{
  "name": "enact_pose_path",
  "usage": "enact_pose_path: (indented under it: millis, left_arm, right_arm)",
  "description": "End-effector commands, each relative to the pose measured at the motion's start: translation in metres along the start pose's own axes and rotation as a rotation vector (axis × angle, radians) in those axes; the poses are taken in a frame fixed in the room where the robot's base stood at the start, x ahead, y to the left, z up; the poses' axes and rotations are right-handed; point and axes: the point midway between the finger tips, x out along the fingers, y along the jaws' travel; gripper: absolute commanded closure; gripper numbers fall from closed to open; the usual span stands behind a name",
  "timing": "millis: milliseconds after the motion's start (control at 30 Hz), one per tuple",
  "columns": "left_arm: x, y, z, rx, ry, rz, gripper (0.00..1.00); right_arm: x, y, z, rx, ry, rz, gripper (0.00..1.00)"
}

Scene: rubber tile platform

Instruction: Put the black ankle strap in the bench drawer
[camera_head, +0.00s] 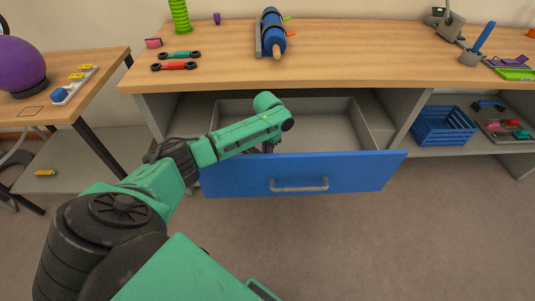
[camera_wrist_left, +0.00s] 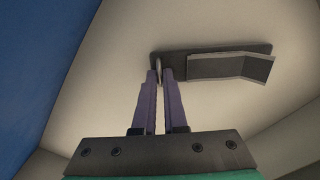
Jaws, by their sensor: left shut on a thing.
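The bench drawer (camera_head: 350,172) is pulled open, with a blue front and a grey inside. My left arm reaches over it, and my left gripper (camera_head: 268,147) points down inside, partly hidden behind the drawer front. In the left wrist view the purple fingers of that gripper (camera_wrist_left: 160,78) are shut on one end of the black ankle strap (camera_wrist_left: 205,49). The strap extends to the right, with a grey flap-like part along it, over the pale drawer floor (camera_wrist_left: 100,85). I cannot tell whether it touches the floor. The strap is hidden in the head view.
The wooden bench top (camera_head: 350,60) lies just above and behind the drawer, with a blue roller (camera_head: 272,35) and red and green dumbbell-shaped items. A blue basket (camera_head: 443,126) stands on the shelf to the right. The drawer's right half looks empty.

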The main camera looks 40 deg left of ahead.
Motion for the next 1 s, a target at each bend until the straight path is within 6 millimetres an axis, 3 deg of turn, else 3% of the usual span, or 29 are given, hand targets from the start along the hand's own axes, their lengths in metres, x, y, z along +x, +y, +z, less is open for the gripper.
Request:
enact_pose_path:
  millis: [667, 700, 767, 1000]
  left_arm:
    - [0.0075, 0.0, -0.0002, 0.001, 0.001, 0.0, 1.0]
    - [0.007, 0.0, -0.0002, 0.001, 0.001, 0.0, 0.79]
    - [0.0068, 0.0, -0.0002, 0.001, 0.001, 0.0, 0.56]
    - [0.0068, -0.0001, -0.0001, 0.001, 0.001, 0.0, 0.56]
  right_arm:
    - [0.0029, 0.0, 0.0028, -0.001, -0.004, 0.0, 1.0]
    - [0.0025, -0.0001, 0.0027, -0.001, -0.004, 0.0, 1.0]
    - [0.0024, -0.0002, 0.0025, -0.001, -0.003, 0.0, 1.0]
    - [0.0024, -0.0004, 0.0023, -0.001, -0.003, -0.001, 1.0]
